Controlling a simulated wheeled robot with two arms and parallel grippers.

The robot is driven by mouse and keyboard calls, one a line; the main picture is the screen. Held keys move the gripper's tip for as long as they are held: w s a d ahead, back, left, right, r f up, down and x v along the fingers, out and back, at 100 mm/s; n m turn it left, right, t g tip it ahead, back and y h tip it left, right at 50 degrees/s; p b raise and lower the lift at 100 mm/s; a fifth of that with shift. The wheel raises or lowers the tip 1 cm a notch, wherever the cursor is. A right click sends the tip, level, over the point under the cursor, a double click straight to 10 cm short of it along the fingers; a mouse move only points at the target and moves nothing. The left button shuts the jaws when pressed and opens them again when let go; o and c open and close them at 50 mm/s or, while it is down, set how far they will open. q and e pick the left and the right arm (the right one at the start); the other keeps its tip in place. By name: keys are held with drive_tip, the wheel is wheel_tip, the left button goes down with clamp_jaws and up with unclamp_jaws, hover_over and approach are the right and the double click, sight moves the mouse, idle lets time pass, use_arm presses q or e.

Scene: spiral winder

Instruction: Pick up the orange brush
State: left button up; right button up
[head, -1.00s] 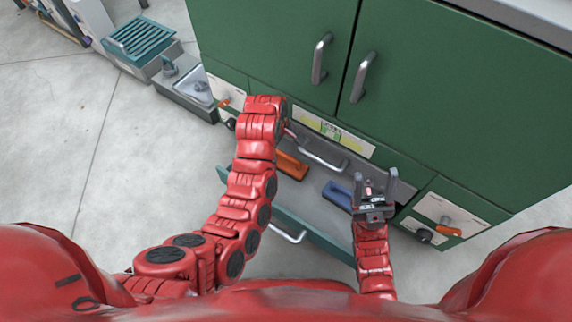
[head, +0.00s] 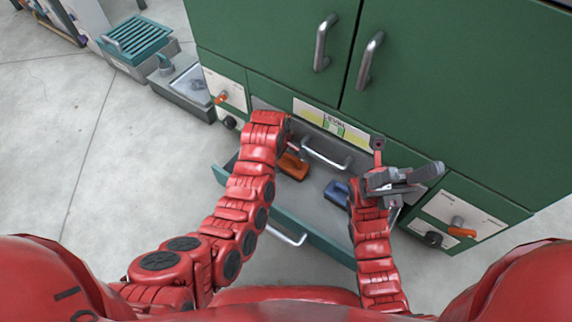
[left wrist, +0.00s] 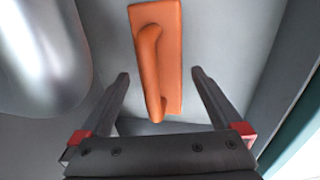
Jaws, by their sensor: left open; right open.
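The orange brush (head: 293,166) lies in an open grey drawer (head: 312,192), partly hidden by my left arm in the head view. In the left wrist view the brush (left wrist: 157,60) is a flat orange block with a raised handle, lying lengthwise ahead of my left gripper (left wrist: 160,78). That gripper is open; its fingers stand on either side of the brush's near end and do not touch it. In the head view my left gripper is hidden behind its own wrist. My right gripper (head: 408,165) is open and empty, above the right side of the drawer.
A blue brush (head: 338,192) lies in the drawer by my right arm. The drawer's front has a metal handle (head: 287,238). A green cabinet (head: 270,50) with upright handles stands behind. In the left wrist view a blurred metal bar (left wrist: 45,50) is close on the left.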

sight(286, 160)
use_arm(q)
drive_tip(key=f, duration=0.1)
drive_tip(key=f+b, duration=0.1)
drive_tip(key=shift+w+d+f, duration=0.15)
drive_tip(key=shift+w+f, duration=0.05)
drive_tip(key=shift+f, duration=0.1)
drive_tip(key=c, duration=1.4)
use_arm(e)
drive_tip(key=s+d+r+n+t+h, duration=0.4)
drive_tip(key=s+n+t+h, duration=0.2)
drive_tip(key=n+h, duration=0.3)
drive_tip(key=h, duration=0.4)
drive_tip(key=shift+s+n, duration=0.25)
drive_tip(key=shift+n, duration=0.15)
